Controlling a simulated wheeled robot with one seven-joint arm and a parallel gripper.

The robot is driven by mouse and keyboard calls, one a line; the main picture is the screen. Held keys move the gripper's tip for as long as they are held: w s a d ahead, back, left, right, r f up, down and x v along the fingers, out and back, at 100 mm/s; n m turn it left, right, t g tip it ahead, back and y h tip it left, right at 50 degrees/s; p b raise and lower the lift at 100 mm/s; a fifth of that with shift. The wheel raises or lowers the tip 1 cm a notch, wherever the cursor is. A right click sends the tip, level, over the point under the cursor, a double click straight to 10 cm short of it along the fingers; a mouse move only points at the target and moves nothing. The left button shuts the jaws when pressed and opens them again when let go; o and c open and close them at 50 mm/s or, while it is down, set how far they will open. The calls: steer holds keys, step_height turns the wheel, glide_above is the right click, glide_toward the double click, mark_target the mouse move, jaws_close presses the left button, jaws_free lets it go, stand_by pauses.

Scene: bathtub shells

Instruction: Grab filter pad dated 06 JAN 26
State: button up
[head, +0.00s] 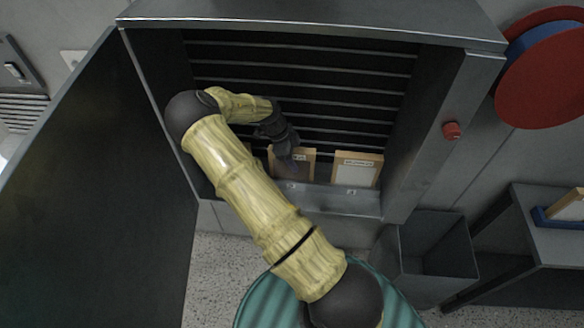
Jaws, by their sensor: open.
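Framed filter pads stand upright side by side at the bottom of the open grey cabinet. The right pad (356,173) has a tan frame, a pale face and a small label at its top edge. The middle pad (305,166) also has a label and is partly covered by my gripper. A sliver of another tan edge shows left of it, mostly hidden by my arm. The dates are too small to read. My gripper (288,158) is open, right at the middle pad's upper left; I cannot tell if it touches.
A grey bin (440,262) and a table with a blue tray (546,216) stand at right. A red disc (545,75) hangs upper right.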

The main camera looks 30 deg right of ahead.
steer(key=shift+f, duration=0.1)
jaws_close()
stand_by(0.3)
step_height(320, 180, up, 10)
steer(key=shift+r+b, duration=0.15)
steer(key=shift+b, duration=1.1)
